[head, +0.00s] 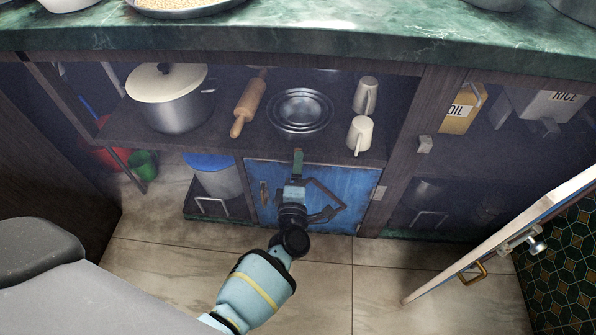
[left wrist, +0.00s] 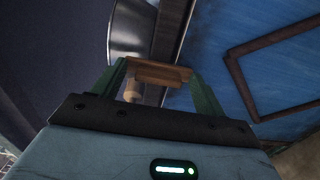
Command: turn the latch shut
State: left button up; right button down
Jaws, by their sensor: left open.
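The blue cabinet door (head: 350,177) is at the lower middle of the cabinet, with a dark rectangular frame on its face. A small brown latch (head: 263,192) shows at the door's left edge. In the left wrist view the brown latch (left wrist: 158,73) lies crosswise between my fingertips, in front of the divider beside the blue door (left wrist: 240,30). My left gripper (head: 298,160) is open in front of the door; its two green fingers also show in the left wrist view (left wrist: 158,82). I cannot tell whether they touch the latch. My right gripper is out of view.
A blue-lidded bin (head: 217,180) stands left of the door. The shelf above holds a pot (head: 175,110), rolling pin (head: 248,105), metal bowls (head: 300,110) and mugs (head: 360,135). An open door panel (head: 500,245) stands out at right. The tiled floor (head: 345,290) in front is clear.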

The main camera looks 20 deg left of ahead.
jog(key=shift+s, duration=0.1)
pick_arm(q)
jog(key=p+v, duration=0.1)
jog(key=v, duration=0.6)
jog(key=shift+s+p, duration=0.35)
jog(key=shift+s, duration=0.05)
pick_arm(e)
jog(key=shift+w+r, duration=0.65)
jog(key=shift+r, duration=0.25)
pick_arm(q)
jog(key=shift+d, duration=0.15)
